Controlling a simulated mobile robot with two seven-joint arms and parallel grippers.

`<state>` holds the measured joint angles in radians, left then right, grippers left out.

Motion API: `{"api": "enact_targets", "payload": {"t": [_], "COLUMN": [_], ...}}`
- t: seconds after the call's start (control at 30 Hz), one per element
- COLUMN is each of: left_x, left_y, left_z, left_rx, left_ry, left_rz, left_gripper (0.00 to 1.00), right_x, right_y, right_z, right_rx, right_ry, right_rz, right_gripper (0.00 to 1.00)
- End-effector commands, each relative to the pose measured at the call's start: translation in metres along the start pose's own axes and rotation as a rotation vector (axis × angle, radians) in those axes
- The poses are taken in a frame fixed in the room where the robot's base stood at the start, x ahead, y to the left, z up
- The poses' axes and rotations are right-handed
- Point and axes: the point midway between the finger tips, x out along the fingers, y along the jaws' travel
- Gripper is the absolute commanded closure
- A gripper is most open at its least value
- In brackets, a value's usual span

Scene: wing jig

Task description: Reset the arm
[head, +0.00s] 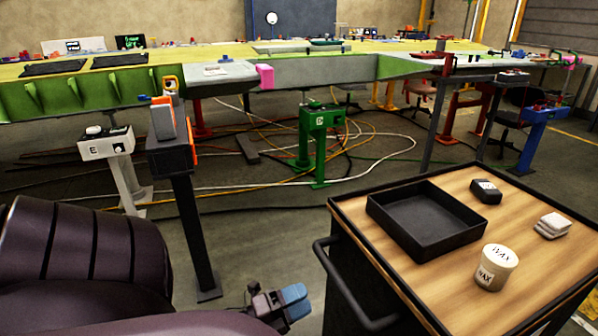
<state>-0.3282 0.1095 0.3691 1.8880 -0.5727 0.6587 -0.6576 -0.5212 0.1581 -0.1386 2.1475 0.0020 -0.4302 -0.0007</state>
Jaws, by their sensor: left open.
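My left arm, dark purple, fills the lower left of the head view. My left gripper (296,302) hangs low beyond the arm, above the grey floor and left of the cart. Its two blue fingers are apart, and no object shows between them. It touches nothing that I can see. My right arm and right gripper are not in the head view.
A wood-topped cart (540,225) stands at lower right, carrying a black tray (425,218), a wax tin (495,267), a dark block (486,191) and white pads (552,225). A black post (190,225), green stand (318,140) and loose cables lie beyond. The wing jig spans the back.

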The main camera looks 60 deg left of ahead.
Motion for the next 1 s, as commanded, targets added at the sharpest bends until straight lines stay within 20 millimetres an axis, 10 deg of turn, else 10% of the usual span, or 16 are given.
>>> {"api": "enact_targets", "payload": {"t": [0.57, 0.77, 1.0], "left_x": [0.000, 0.003, 0.001], "left_y": [0.005, 0.023, 0.045], "left_z": [0.007, 0.025, -0.011], "left_rx": [-0.078, -0.400, -0.905], "left_ry": [-0.048, -0.273, -0.521], "left_rz": [0.028, 0.104, 0.232], "left_gripper": [0.49, 0.49, 0.49], "right_x": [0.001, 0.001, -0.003], "right_y": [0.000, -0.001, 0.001], "right_z": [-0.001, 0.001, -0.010], "right_rx": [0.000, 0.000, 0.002], "right_ry": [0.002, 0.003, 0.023], "right_rz": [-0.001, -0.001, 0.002], "right_gripper": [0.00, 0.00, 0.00]}}
